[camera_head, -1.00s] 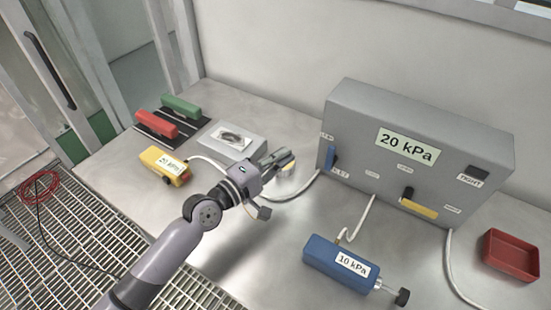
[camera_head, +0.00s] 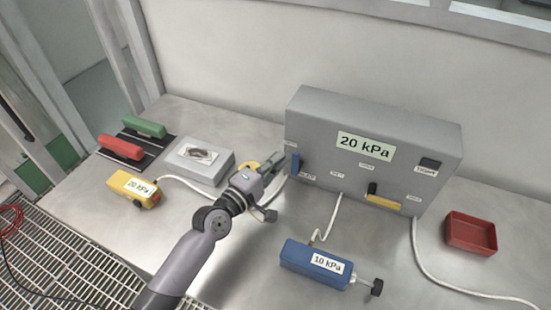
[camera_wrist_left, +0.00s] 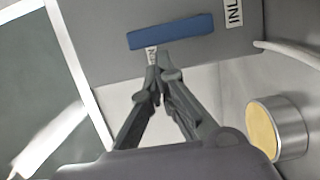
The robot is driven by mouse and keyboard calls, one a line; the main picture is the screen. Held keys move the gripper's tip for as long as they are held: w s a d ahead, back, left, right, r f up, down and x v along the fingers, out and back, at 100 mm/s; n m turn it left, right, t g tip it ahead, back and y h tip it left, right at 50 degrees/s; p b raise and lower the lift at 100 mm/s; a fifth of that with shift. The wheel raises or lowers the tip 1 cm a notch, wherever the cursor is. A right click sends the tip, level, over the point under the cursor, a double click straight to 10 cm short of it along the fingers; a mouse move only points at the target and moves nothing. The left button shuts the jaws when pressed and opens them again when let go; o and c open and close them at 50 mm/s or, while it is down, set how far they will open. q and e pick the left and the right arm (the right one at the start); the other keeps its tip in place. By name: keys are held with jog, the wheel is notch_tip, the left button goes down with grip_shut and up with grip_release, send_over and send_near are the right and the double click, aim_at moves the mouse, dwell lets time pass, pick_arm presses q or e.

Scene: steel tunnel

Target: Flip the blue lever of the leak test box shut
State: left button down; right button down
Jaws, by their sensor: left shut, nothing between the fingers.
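The leak test box (camera_head: 325,123) is a grey box with a "20 kPa" display. Its blue lever (camera_head: 295,163) stands upright at the left end of the front face. In the left wrist view the blue lever (camera_wrist_left: 171,30) lies across the picture, just beyond my fingertips. My left gripper (camera_head: 277,160) is shut and empty, close to the lever on its left. In the wrist view the closed fingertips (camera_wrist_left: 162,72) partly cover a small label beside the lever. Whether they touch the lever I cannot tell. My right gripper is not in view.
A blue "10 kPa" pump (camera_head: 302,257) lies in front of the box, a red tray (camera_head: 471,233) to its right. A round yellow-faced tin (camera_wrist_left: 262,137) is near my gripper.

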pick_arm(q)
jog(key=shift+r, duration=0.1)
jog(key=shift+s+d+r+m+p, duration=0.15)
jog(key=shift+m+p, duration=0.15)
jog(key=shift+p, duration=0.25)
jog(key=shift+d+m+p, duration=0.15)
jog(key=shift+m+p, duration=0.15)
